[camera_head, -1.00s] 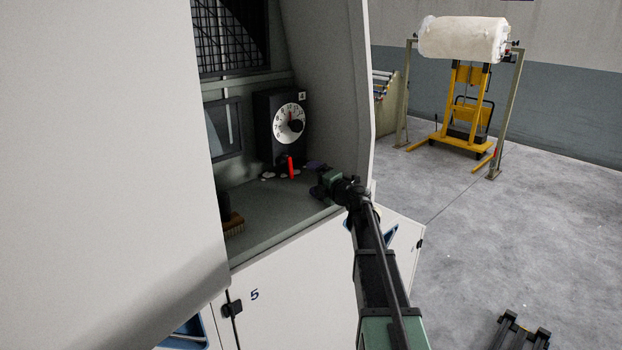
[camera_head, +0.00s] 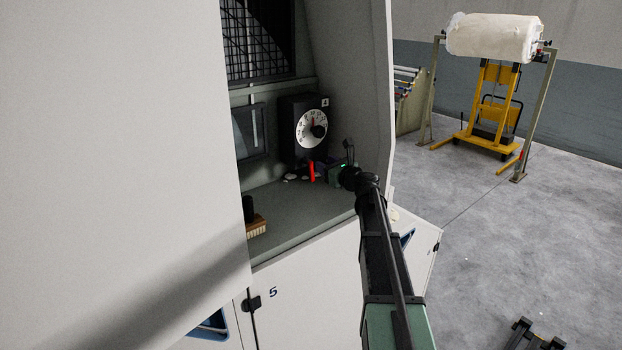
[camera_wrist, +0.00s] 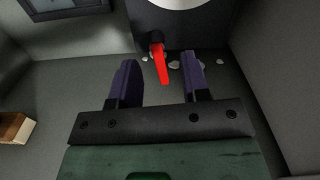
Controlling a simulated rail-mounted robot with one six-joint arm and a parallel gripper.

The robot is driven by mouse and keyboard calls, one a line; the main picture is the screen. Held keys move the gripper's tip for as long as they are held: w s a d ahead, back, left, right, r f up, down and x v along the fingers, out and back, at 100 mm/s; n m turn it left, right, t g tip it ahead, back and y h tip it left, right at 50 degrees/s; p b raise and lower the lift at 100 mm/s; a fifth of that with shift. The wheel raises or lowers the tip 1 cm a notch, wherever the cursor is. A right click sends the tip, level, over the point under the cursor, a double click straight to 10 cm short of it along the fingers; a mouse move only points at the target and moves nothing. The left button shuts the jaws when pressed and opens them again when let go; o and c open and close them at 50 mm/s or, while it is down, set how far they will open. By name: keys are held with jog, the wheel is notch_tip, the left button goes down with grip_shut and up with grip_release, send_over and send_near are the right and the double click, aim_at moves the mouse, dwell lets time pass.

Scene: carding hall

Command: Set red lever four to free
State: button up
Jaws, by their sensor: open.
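The red lever (camera_head: 312,172) hangs down at the foot of a black box (camera_head: 290,150) marked 4, which carries a white numbered dial (camera_head: 312,128). In the wrist view the red lever (camera_wrist: 160,64) points down and slightly right from its dark pivot. My gripper (camera_wrist: 160,80) is open, with its two purple fingers apart. In that view the lever shows between and just beyond the fingertips; I see no contact. In the head view my gripper (camera_head: 338,172) is just right of the lever, its fingers partly hidden.
A brush with a wooden back (camera_head: 256,226) lies at the left of the recess floor; it also shows in the wrist view (camera_wrist: 15,127). Small pale tufts (camera_wrist: 173,65) lie by the box foot. The recess side wall (camera_wrist: 275,80) stands close on the right.

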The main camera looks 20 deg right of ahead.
jog(key=b, duration=0.8)
send_near(313, 176)
jog(key=w, duration=0.1)
jog(key=w+f, duration=0.1)
jog(key=w, duration=0.1)
jog(key=shift+a+f, duration=0.35)
jog(key=w+r+p, duration=0.1)
jog(key=w+r, duration=0.1)
jog(key=shift+w+a+p, duration=0.25)
jog(key=shift+w+p, duration=0.05)
jog(key=shift+p, duration=0.05)
jog(key=x, duration=0.4)
jog(key=shift+w+f, duration=0.15)
jog(key=shift+f, duration=0.1)
jog(key=shift+w+a+r, duration=0.1)
jog(key=shift+w+a, duration=0.1)
jog(key=shift+w, duration=0.05)
grip_shut()
